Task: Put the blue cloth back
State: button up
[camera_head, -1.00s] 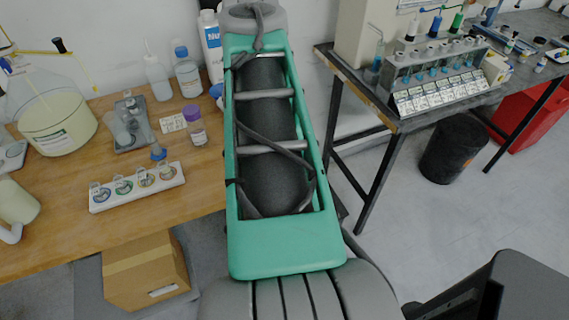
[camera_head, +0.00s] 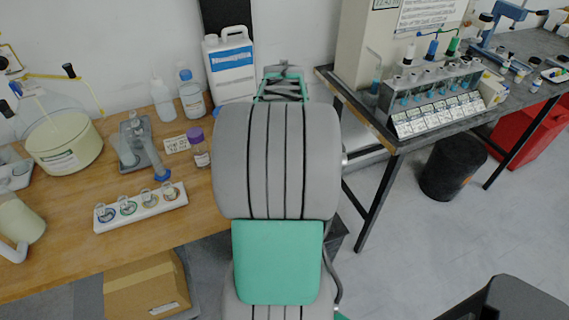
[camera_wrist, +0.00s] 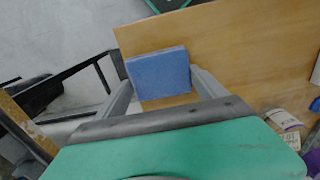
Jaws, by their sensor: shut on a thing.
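The blue cloth (camera_wrist: 159,73) is a flat, square-edged blue piece in the wrist view. My gripper (camera_wrist: 162,82) is shut on it, with one finger at each side. Behind the cloth in that view is the wooden table top (camera_wrist: 230,55), near its edge; I cannot tell whether the cloth touches it. In the head view my raised arm hides the gripper, and I cannot make out the cloth there.
On the wooden table (camera_head: 75,235) stand a vial rack (camera_head: 142,207), a purple-capped bottle (camera_head: 198,148), a white jug (camera_head: 231,66), wash bottles and a large round vessel (camera_head: 65,142). A dark bench (camera_head: 400,142) with racks stands right. A black bin (camera_head: 453,158) is on the floor.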

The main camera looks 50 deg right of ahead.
jog(key=shift+f, duration=0.15)
jog(key=o, duration=1.3)
jog(key=shift+c, duration=0.2)
notch_tip(320, 180, up, 12)
jog(key=w+a+f+n+t, duration=0.15)
jog(key=w+a, duration=0.25)
jog(key=a, duration=0.4)
jog(key=w+a+f+n, duration=0.1)
jog(key=w+a+n, duration=0.1)
jog(key=w+a, duration=0.35)
jog(key=s+a+f+n+t, duration=0.1)
jog(key=a+f, duration=0.1)
jog(key=a, duration=0.7)
jog(key=s+a+f+n+t, duration=0.1)
jog(key=s+a+f+n, duration=0.1)
jog(key=a, duration=0.7)
jog(key=shift+s+a+f, duration=0.2)
jog(key=shift+a+f, duration=0.2)
jog(key=shift+f, duration=0.45)
